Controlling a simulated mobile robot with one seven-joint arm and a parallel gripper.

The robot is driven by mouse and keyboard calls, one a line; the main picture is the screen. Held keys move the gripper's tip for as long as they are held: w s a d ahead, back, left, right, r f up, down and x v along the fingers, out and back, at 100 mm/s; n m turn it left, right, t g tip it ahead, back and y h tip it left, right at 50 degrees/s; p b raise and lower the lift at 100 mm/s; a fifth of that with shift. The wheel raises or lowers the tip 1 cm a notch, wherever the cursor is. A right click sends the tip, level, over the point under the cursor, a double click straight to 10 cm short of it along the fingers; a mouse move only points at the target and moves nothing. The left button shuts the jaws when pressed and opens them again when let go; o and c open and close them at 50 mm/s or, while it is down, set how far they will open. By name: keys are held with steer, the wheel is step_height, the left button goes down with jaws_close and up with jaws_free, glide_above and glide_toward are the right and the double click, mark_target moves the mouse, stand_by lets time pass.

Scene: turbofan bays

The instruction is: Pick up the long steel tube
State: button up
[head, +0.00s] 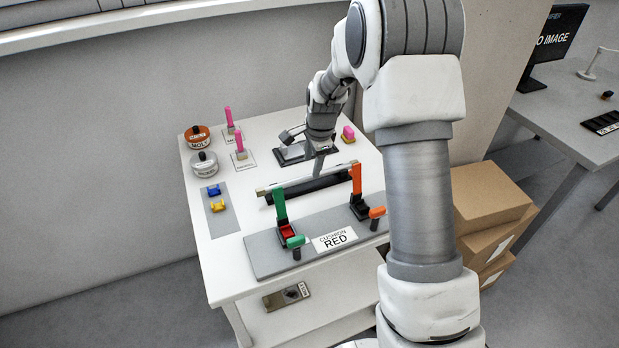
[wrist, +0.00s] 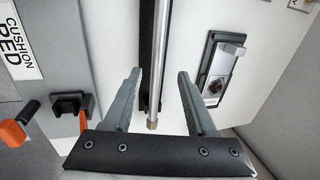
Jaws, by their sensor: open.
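The long steel tube (head: 285,184) lies along a black rack (head: 312,188) in the middle of the white table. In the wrist view the tube (wrist: 161,50) runs from the top edge down between my fingers, and its near end shows there. My gripper (head: 318,165) is over the tube's right half in the head view. In the wrist view my gripper (wrist: 158,74) is open, with one finger on each side of the tube and visible gaps. I cannot tell how far the fingertips are above it.
A grey board in front holds a green lever (head: 280,205), an orange lever (head: 356,180) and a "CUSHION RED" label (head: 334,239). A dark tray (wrist: 222,68) lies beside the rack. Tins (head: 197,138) and pink posts (head: 239,141) stand at the back left. Cardboard boxes (head: 490,200) stand right.

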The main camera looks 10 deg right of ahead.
mark_target(311, 177)
steer(key=x, duration=0.5)
steer(key=shift+s+d, duration=0.1)
steer(key=shift+s, duration=0.15)
jaws_close()
